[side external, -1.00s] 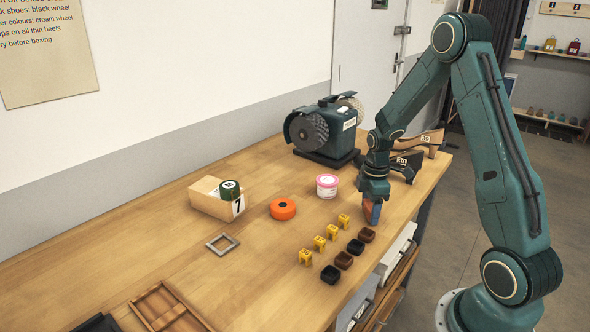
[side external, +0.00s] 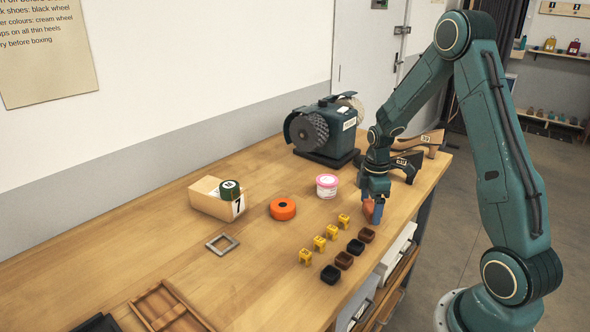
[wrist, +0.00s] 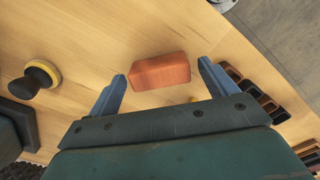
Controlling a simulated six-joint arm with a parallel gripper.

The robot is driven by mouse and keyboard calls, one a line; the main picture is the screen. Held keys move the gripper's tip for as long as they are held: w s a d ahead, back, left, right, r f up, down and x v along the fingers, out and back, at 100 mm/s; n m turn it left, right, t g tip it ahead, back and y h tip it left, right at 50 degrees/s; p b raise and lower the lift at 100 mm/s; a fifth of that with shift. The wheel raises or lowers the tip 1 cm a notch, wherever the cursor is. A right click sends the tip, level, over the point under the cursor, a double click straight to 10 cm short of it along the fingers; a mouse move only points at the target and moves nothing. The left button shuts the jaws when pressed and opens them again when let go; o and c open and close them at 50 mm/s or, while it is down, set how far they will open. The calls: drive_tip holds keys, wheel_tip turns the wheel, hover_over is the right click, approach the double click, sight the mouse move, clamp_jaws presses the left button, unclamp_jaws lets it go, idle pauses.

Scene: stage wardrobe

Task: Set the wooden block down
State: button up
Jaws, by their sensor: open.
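The wooden block (wrist: 160,71) is reddish brown and lies on the workbench (wrist: 85,20). In the wrist view it sits between the blue fingers of my gripper (wrist: 162,78), with a gap to each finger. In the side external view the block (side external: 368,207) shows partly behind a finger of my gripper (side external: 373,213), close to the bench top near the front right edge. My gripper is open and points down around the block.
Several yellow pieces (side external: 319,243) and dark cups (side external: 344,260) stand in rows left of my gripper. A pink-lidded tub (side external: 327,186), an orange disc (side external: 283,209) and a numbered box (side external: 213,198) stand further left. A grinder (side external: 322,130) is behind.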

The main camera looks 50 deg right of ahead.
sight(369, 207)
wheel_tip(369, 207, up, 11)
idle(0.5)
idle(0.5)
drive_tip(key=s+a+r+m+t, duration=0.3)
drive_tip(key=s+a+r+m, duration=0.15)
drive_tip(key=a+r, duration=0.75)
drive_tip(key=s+a+m+t, duration=0.2)
drive_tip(key=s+a+m, duration=0.2)
drive_tip(key=s+a, duration=0.6)
drive_tip(key=shift+s+r+t, duration=0.3)
drive_tip(key=shift+s+r, duration=0.1)
drive_tip(key=shift+s, duration=0.5)
